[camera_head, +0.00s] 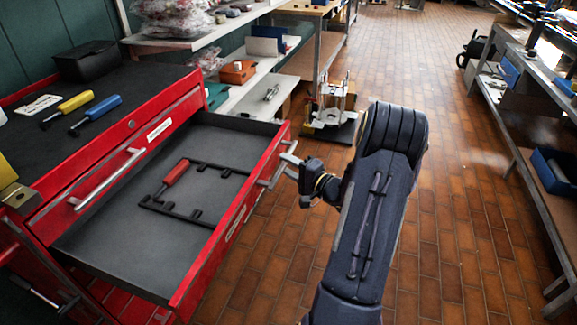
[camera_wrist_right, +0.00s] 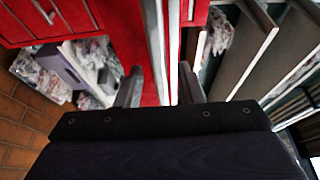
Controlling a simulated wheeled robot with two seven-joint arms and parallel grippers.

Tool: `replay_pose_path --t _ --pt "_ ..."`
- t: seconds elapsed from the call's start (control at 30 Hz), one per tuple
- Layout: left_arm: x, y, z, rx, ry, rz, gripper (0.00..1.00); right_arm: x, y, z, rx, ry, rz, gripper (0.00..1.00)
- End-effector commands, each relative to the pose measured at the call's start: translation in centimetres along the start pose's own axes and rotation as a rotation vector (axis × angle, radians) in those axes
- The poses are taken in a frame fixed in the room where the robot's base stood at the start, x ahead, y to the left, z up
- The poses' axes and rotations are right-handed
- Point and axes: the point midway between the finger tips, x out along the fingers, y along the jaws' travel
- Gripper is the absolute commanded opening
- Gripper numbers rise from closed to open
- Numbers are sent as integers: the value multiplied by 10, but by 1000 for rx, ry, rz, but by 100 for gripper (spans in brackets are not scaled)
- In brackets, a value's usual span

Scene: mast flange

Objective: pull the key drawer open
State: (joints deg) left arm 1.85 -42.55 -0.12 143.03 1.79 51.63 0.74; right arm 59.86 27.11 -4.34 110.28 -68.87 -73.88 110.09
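The red tool cabinet's upper drawer (camera_head: 130,235) stands well open, with a grey floor. A red-handled tool (camera_head: 175,173) and a black frame-like outline (camera_head: 205,168) lie in it. Its silver handle (camera_head: 267,178) is on the red front, partly hidden by my right gripper. My right gripper (camera_head: 287,166) is at this handle, its fingers apart. In the right wrist view its two fingers (camera_wrist_right: 160,90) stand apart on either side of red drawer front and pale strips. I cannot tell whether they touch the handle.
The cabinet's dark top (camera_head: 110,90) holds a yellow-handled tool (camera_head: 68,105), a blue-handled tool (camera_head: 96,114) and a black box (camera_head: 88,60). Shelves stand behind, and a workbench (camera_head: 530,110) stands right. Tiled floor (camera_head: 450,190) is clear between.

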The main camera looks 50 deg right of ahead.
Motion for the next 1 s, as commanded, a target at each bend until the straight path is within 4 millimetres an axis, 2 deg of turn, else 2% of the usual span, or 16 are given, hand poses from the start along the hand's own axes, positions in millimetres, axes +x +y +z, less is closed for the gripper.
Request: replay_pose_path --t 0.17,0.5,0.67,1.0 --pt "-1 0 0 0 0 0 36 -17 0 -1 -1 3 3 35" --pt "-3 1 -1 0 0 0 36 -70 0 -1 -1 3 2 35" --pt "-3 1 -2 0 0 0 36 -78 0 0 0 1 1 35" --pt "-3 1 -1 0 0 0 36 -78 0 0 0 1 1 35"
